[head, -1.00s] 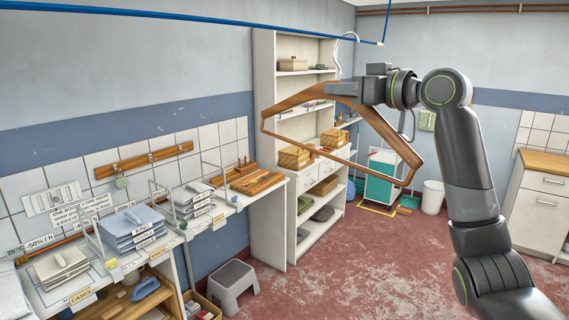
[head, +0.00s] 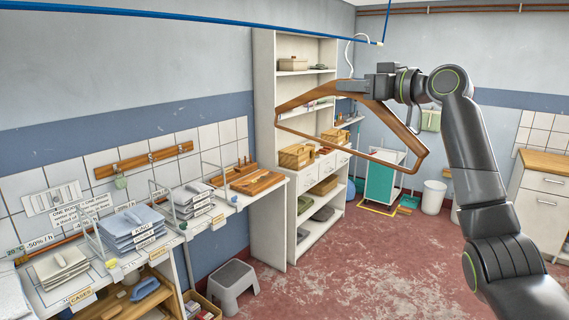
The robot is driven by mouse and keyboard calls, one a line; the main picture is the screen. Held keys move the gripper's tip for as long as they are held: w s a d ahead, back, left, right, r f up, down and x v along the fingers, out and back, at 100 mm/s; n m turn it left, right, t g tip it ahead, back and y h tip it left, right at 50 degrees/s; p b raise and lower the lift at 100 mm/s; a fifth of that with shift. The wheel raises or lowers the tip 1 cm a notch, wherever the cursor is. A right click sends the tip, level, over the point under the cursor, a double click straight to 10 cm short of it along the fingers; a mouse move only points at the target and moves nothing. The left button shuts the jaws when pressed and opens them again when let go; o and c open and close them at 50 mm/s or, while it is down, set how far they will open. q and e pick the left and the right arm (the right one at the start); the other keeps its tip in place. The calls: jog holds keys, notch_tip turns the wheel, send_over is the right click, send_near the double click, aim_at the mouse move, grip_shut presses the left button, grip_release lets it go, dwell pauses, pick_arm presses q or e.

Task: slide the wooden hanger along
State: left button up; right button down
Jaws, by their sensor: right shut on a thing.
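The wooden hanger (head: 398,126) is a large brown triangle with a lower bar, held in the air in front of the shelf unit. My right gripper (head: 358,86) is shut on the hanger near its top, below the hook. The white hook (head: 349,52) rises above the gripper. Its curved top is close to the end of the blue rail (head: 250,24) in the picture; I cannot tell whether it touches the rail. My left gripper is not in view.
A white shelf unit (head: 264,150) stands behind the hanger. A counter with folded linen stacks (head: 132,226) runs along the left wall. A grey step stool (head: 234,284) stands on the red floor (head: 340,270), which is largely clear. A cabinet (head: 540,205) stands at the right.

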jog(key=shift+w+d, duration=0.1)
dwell(0.3)
jog(key=shift+w+d, duration=0.7)
jog(key=shift+w, duration=0.25)
jog(key=shift+w+d, duration=0.65)
jog(key=shift+w, duration=0.25)
jog(key=c, duration=1.3)
grip_release()
jog(key=shift+o, duration=0.2)
